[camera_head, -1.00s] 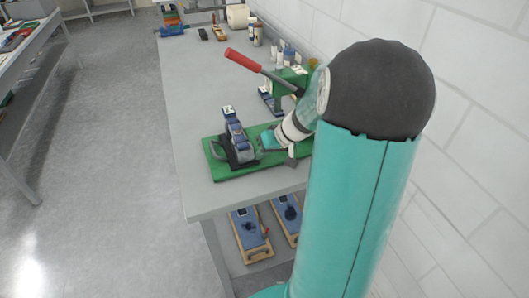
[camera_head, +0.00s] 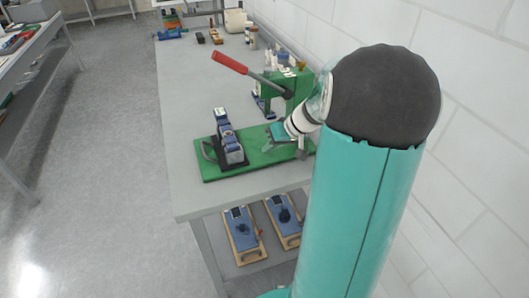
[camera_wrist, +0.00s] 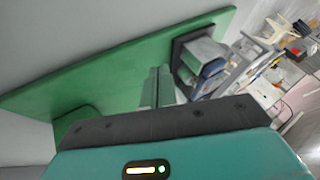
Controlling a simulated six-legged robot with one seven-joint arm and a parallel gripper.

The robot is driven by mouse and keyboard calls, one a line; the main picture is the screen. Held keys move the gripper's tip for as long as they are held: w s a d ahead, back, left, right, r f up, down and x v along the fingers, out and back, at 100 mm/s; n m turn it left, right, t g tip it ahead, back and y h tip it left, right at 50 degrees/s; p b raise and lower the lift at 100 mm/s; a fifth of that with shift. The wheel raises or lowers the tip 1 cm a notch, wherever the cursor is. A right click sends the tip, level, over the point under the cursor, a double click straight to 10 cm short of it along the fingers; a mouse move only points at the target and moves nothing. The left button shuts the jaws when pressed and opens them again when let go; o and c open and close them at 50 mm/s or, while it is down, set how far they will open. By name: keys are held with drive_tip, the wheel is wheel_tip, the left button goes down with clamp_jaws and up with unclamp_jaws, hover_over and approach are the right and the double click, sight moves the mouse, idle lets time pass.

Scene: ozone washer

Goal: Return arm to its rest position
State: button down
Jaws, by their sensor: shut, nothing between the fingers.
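My gripper (camera_head: 270,146) is at the end of my teal and white arm, above the right part of the green board (camera_head: 210,172) on the workbench. It is shut and empty, and apart from the blue and grey device (camera_head: 230,145) standing on the board's left part. In the wrist view, the narrow closed fingers (camera_wrist: 158,88) show in front of the green board (camera_wrist: 100,80). The device (camera_wrist: 203,62) is just right of them there. My large upper arm hides the right end of the bench.
A green press (camera_head: 290,90) with a red-handled lever (camera_head: 230,62) stands behind the board. Blue units on wooden bases (camera_head: 243,235) lie on the lower shelf. A white wall (camera_head: 480,150) is close on the right. The grey floor (camera_head: 100,170) at left is clear.

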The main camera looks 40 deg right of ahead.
drive_tip(key=v, duration=0.6)
drive_tip(key=s+a+r+n+g+h, duration=0.1)
drive_tip(key=a+r, duration=0.2)
drive_tip(key=a, duration=0.5)
drive_tip(key=s+a+r+g+h, duration=0.1)
drive_tip(key=s+a+r, duration=0.1)
drive_tip(key=a, duration=0.6)
drive_tip(key=s+a+r+n+t+h, duration=0.1)
drive_tip(key=s+a+r+h, duration=0.1)
drive_tip(key=s+a, duration=0.7)
drive_tip(key=shift+s+a+r, duration=0.25)
drive_tip(key=shift+s+a, duration=0.1)
drive_tip(key=shift+a, duration=0.85)
